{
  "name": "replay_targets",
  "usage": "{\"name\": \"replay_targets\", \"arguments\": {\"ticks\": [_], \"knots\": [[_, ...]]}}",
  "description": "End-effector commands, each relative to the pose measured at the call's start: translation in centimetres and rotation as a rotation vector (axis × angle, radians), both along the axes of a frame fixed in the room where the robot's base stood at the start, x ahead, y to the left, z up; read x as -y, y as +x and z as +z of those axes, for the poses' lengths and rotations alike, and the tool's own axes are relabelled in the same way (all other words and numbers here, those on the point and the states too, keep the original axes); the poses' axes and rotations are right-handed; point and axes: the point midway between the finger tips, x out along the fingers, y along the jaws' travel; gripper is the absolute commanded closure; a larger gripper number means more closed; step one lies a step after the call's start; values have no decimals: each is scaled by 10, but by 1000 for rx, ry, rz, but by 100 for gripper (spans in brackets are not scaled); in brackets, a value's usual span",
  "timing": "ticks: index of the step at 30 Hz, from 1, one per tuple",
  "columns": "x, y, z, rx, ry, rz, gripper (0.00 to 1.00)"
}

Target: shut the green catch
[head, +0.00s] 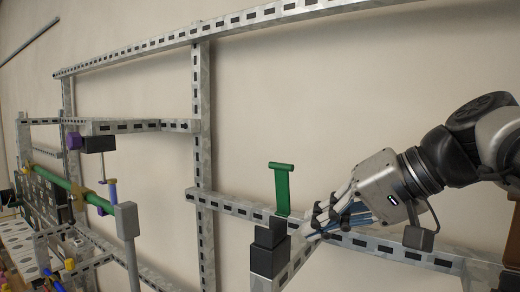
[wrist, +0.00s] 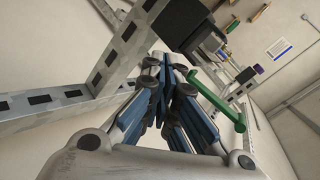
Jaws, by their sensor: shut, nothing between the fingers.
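The green catch (head: 282,190) stands upright with a short crossbar on top, above the slotted metal rail. In the wrist view the green catch (wrist: 214,100) runs slantwise just right of my fingers. My gripper (head: 316,228) is shut and empty. Its fingers point left, beside and to the right of the catch's lower part, close to the rail. In the wrist view my gripper (wrist: 168,66) has its fingers together. I cannot tell whether they touch the catch. The catch's lower end is hidden behind the black block (head: 268,252).
Slotted metal rails (head: 205,130) form a frame against the pale wall. The black block sits right below the catch. A green pipe (head: 72,188) with clamps and a purple-ended black box (head: 94,143) stand at the left. Room above the catch is clear.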

Motion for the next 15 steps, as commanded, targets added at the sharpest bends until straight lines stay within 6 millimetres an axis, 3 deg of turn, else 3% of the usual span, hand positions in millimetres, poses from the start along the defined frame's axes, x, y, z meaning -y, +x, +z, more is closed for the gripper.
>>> {"name": "replay_targets", "arguments": {"ticks": [3, 6, 10, 15], "knots": [[21, 29, 56, 115, 128, 75, 100], [40, 39, 99, 229, 213, 158, 100], [62, 38, 132, 346, 273, 249, 100], [72, 32, 149, 420, 298, 310, 100]]}}
